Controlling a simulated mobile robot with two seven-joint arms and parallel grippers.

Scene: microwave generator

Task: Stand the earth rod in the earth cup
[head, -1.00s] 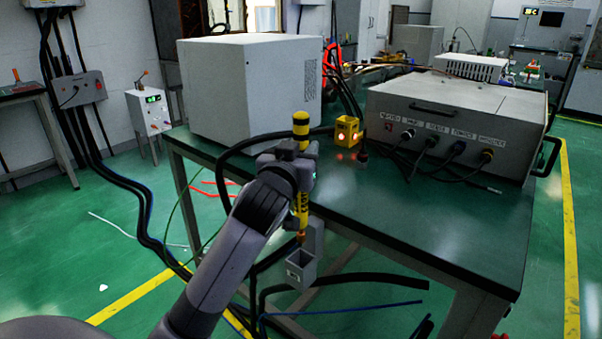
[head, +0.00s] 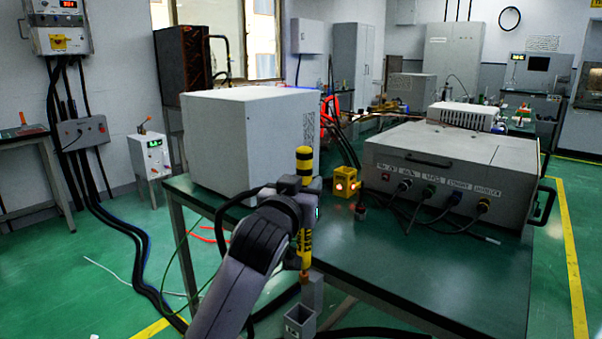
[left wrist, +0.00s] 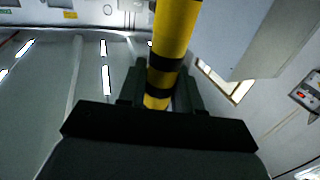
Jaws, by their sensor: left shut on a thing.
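The earth rod (head: 305,240) is a yellow rod with black bands and a coppery lower end. My left gripper (head: 304,190) is shut on it and holds it about upright beside the table's front left corner. In the left wrist view the rod (left wrist: 174,35) stands between the two fingers (left wrist: 160,92). The earth cup (head: 299,326) is a small grey square box, open at the top, low at the table's front side. The rod's lower end shows above the cup, apart from it in the picture. How well it lines up in depth I cannot tell. My right gripper is not in view.
Black cables run behind my left gripper. A grey upright piece (head: 313,292) stands by the cup.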

